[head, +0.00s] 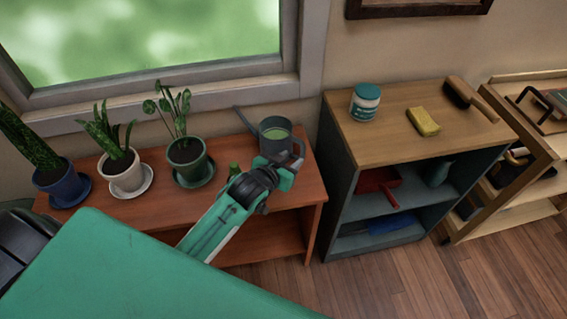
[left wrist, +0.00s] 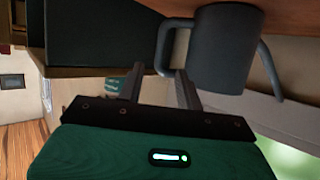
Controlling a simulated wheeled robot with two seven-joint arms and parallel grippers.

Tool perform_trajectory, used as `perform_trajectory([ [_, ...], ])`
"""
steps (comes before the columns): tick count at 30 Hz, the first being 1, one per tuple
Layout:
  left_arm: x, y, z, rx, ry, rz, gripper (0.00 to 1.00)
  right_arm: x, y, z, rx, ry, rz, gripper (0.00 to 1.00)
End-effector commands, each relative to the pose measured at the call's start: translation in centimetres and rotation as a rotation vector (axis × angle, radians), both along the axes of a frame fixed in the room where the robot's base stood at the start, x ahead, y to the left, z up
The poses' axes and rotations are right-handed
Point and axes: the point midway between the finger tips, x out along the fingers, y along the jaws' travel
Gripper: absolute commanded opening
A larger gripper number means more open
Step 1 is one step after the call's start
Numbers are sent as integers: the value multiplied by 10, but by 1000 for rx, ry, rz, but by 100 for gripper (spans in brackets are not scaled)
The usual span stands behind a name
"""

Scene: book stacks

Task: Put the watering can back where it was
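The grey watering can (head: 275,132) stands upright on the right end of the reddish-brown plant bench (head: 225,207), with its spout to the left and its handle to the right. Its inside looks pale green. The can also shows large in the left wrist view (left wrist: 226,50). My left gripper (head: 287,172) is close in front of the can at its handle side. In the left wrist view its two fingers (left wrist: 160,88) are apart, with the handle's lower part near the gap between them. I cannot tell whether they touch it. My right gripper is not in view.
Potted plants in blue (head: 62,187), white (head: 126,176) and green (head: 187,161) pots stand left of the can. A low grey cabinet (head: 375,148) on the right holds a jar (head: 365,103), a yellow sponge (head: 424,122) and a brush (head: 471,98) on top. A window is behind.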

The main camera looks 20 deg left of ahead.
Motion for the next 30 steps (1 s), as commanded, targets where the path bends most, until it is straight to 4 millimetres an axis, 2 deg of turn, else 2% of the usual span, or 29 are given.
perform_trajectory([
  [3,-17,3,7,0,1,0,36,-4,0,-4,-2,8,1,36],
  [8,-29,6,12,0,0,1,36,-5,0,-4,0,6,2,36],
  [26,-32,6,13,1,1,1,36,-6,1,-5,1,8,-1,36],
  [30,-42,7,7,8,40,7,36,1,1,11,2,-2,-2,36],
])
